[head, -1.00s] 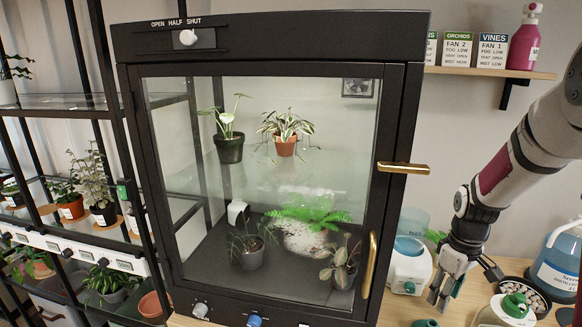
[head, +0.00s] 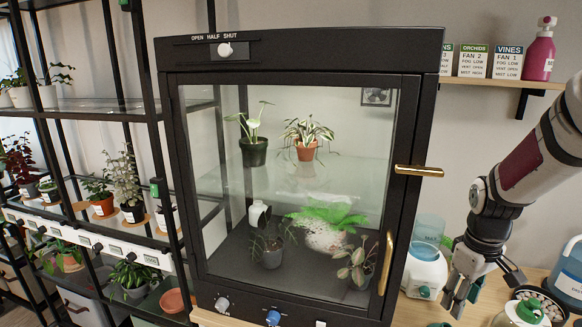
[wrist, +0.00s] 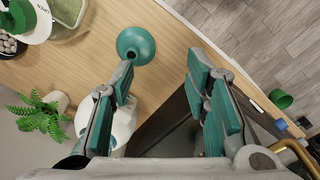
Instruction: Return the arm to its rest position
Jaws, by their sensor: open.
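My gripper (head: 461,293) hangs at the end of my arm on the right of the head view, to the right of the glass cabinet (head: 425,62). It points down over the wooden table beside a white humidifier (head: 420,268) with a blue tank. A teal round funnel-like piece (wrist: 136,45) lies beyond the left finger. The cabinet door is closed, with its brass handle (head: 386,262) upright and the brass latch (head: 418,171) level.
Inside the cabinet stand several potted plants and a fern (head: 330,212). A blue-labelled jug (head: 570,275), a bowl of pebbles (head: 532,296) and a green-capped bottle (head: 528,312) crowd the table at right. A shelf (head: 500,82) with cards and a pink bottle hangs above.

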